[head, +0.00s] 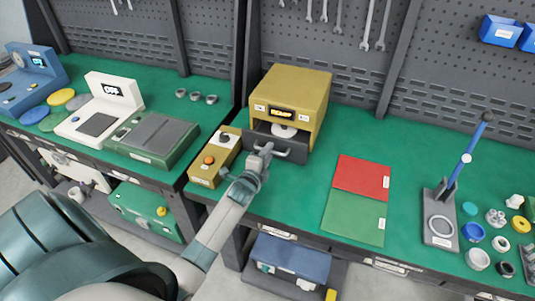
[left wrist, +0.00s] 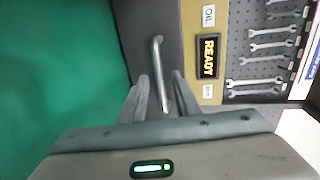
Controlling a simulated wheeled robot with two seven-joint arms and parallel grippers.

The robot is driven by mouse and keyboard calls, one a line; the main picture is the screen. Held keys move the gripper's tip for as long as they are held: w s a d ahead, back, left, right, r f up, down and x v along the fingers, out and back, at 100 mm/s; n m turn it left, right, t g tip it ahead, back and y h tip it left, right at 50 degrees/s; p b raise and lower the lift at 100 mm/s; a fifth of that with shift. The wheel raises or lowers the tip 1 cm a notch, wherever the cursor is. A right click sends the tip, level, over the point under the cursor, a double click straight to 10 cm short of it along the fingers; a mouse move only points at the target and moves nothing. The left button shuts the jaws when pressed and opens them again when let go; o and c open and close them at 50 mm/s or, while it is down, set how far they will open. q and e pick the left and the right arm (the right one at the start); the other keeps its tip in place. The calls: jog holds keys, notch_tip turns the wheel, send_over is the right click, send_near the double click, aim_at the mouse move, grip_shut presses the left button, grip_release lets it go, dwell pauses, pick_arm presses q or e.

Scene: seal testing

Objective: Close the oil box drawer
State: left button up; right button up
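The yellow oil box (head: 300,90) stands on the green bench, with a lit READY display that also shows in the left wrist view (left wrist: 208,56). Its dark drawer (head: 287,147) is pulled out at the front, with a pale ring-shaped part (head: 284,130) inside. My left gripper (head: 266,152) is at the drawer front, by the handle. In the left wrist view, the fingers of my left gripper (left wrist: 160,78) are apart, with the metal bar handle (left wrist: 157,58) between them and a gap visible. Contact cannot be told. My right gripper is not in view.
A yellow control box (head: 213,160) with an orange button stands just left of the drawer. Red (head: 362,177) and green (head: 354,216) mats lie to the right. A grey stand with a blue lever (head: 452,190) and several small parts are farther right.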

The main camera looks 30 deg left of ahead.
aim_at(275, 140)
pick_arm(q)
grip_shut()
jog(key=shift+w, duration=0.1)
jog(key=b+x, duration=0.1)
jog(key=x, duration=0.1)
jog(key=b+x, duration=0.1)
jog(key=x, duration=0.1)
jog(key=r+b+x, duration=0.1)
jog(key=x, duration=0.2)
jog(key=shift+w+a, duration=0.1)
jog(key=shift+r, duration=0.3)
jog(key=shift+c, duration=0.6)
grip_release()
jog(key=shift+o, duration=0.6)
jog(key=shift+w+f, duration=0.15)
jog(key=shift+w, duration=0.05)
jog(key=shift+s, duration=0.15)
jog(key=b+v, duration=0.2)
jog(key=v, duration=1.5)
jog(key=shift+b, duration=0.4)
